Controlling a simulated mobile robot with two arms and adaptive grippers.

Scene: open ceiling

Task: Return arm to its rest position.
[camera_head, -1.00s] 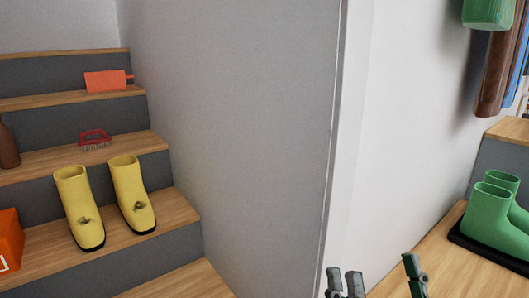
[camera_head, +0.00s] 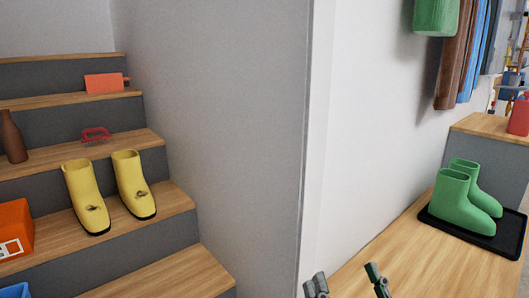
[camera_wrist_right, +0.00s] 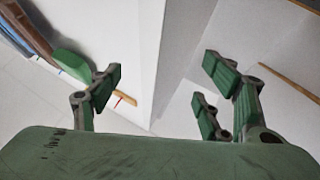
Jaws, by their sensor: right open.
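My right gripper (camera_head: 346,284) shows at the bottom edge of the head view, in front of the wall corner and the wooden bench top. In the right wrist view my right gripper (camera_wrist_right: 160,92) has its green-padded fingers spread wide apart, with nothing between them but the white wall corner behind. It is open and empty. The rest of the right arm is hidden below the head view. My left gripper is in neither view.
Yellow boots (camera_head: 109,192) stand on the stairs at left, with an orange box (camera_head: 14,230), brown bottle (camera_head: 12,137), red brush (camera_head: 96,134) and orange dustpan (camera_head: 104,83). A wall corner (camera_head: 306,150) juts out mid-view. Green boots (camera_head: 465,194) stand on a black tray (camera_head: 462,231) at right.

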